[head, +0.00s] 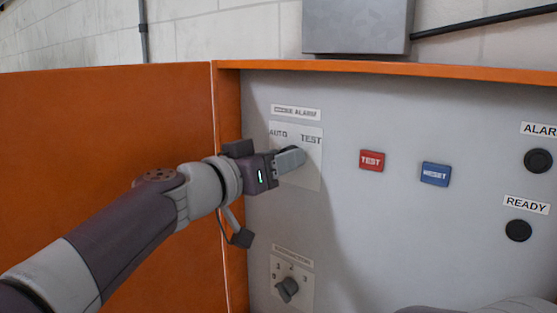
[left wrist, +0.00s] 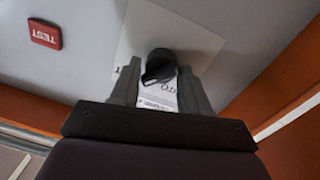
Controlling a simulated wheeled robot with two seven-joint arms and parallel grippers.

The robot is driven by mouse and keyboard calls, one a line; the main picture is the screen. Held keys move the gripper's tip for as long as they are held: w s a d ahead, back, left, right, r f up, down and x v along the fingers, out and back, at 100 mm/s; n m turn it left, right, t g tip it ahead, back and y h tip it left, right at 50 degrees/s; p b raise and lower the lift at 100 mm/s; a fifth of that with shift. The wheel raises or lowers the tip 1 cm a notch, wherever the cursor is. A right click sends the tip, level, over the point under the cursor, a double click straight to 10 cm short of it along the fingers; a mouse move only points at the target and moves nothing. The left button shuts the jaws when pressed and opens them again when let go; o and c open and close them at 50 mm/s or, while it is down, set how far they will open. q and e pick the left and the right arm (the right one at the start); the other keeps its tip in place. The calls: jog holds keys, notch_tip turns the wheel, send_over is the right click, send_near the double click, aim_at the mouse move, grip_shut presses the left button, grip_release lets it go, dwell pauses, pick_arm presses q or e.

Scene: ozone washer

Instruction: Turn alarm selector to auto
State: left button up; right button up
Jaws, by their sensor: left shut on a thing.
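The alarm selector is a black knob, seen in the left wrist view (left wrist: 160,60), on a light label plate (head: 312,174) marked AUTO at left and TEST at right. My left gripper (head: 292,160) reaches in from the left and covers most of the knob in the head view. In the left wrist view the two fingers stand on either side of the knob, and the gripper is shut on it. Which label the knob points to is hard to tell, as the fingers hide much of it. My right gripper is not in view.
Right of the selector are a red TEST button (head: 371,160) and a blue RESET button (head: 435,174). A lower selector knob (head: 287,290) sits below. Two round black indicators are at far right. An open orange door (head: 100,120) stands left of the panel, behind my left arm.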

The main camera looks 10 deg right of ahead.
pick_arm(q)
jog(key=n+b, duration=0.2)
jog(key=n, duration=0.2)
jog(key=n+b, duration=0.2)
jog(key=n, duration=0.3)
jog(key=n+b, duration=0.2)
jog(key=n, duration=0.3)
jog(key=shift+w+f+t, duration=0.1)
jog(key=shift+f+t, duration=0.2)
jog(key=shift+t, duration=0.1)
jog(key=n, duration=0.3)
jog(key=shift+c, duration=0.2)
jog(key=shift+o, duration=0.2)
jog(key=shift+n, duration=0.6)
jog(key=shift+f, duration=0.15)
